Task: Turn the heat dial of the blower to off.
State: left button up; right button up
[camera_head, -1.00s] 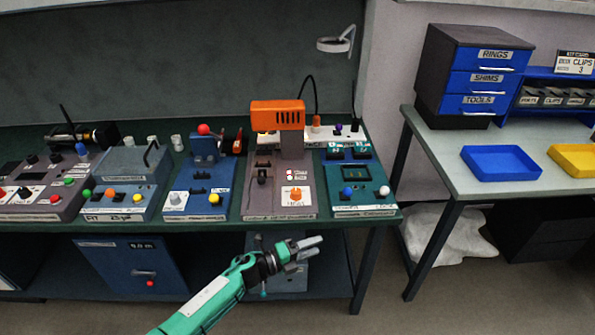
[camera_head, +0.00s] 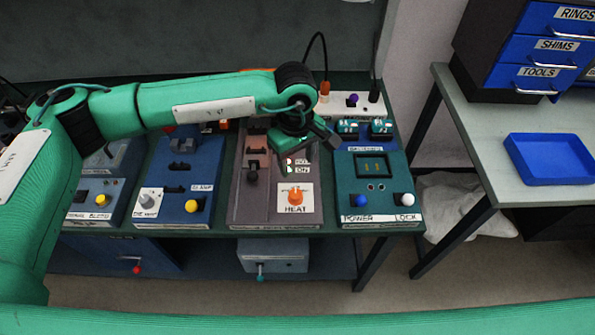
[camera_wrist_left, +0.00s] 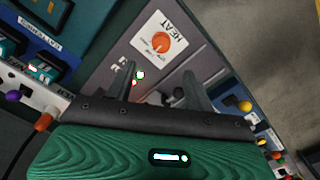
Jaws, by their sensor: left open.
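The heat dial (camera_head: 295,196) is an orange knob on a white plate marked HEAT, at the front of the grey blower station (camera_head: 250,208). The dial also shows in the left wrist view (camera_wrist_left: 161,41), beyond my fingertips. The dial's pointer direction is too small to tell. My left gripper (camera_head: 306,146) hangs over the station, behind the dial, apart from it. In the left wrist view my left gripper (camera_wrist_left: 159,74) is open with nothing between its fingers. My left arm hides most of the orange blower head. My right gripper is not in view.
A teal station (camera_head: 375,195) with POWER and LOCK buttons stands right of the blower station. A blue station (camera_head: 177,180) stands to its left. A side table (camera_head: 470,140) at right holds a blue tray (camera_head: 548,158) and a drawer cabinet (camera_head: 520,50).

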pick_arm(q)
jog(key=p, duration=0.2)
send_over(295, 193)
notch_tip(295, 193, down, 5)
jog(key=shift+s, duration=0.1)
notch_tip(295, 193, down, 7)
jog(key=shift+f+p, duration=0.15)
jog(key=shift+p, duration=0.85)
jog(key=shift+f, duration=0.55)
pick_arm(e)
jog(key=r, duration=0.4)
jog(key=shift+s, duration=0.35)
pick_arm(q)
jog(key=shift+d, duration=0.1)
jog(key=c, duration=1)
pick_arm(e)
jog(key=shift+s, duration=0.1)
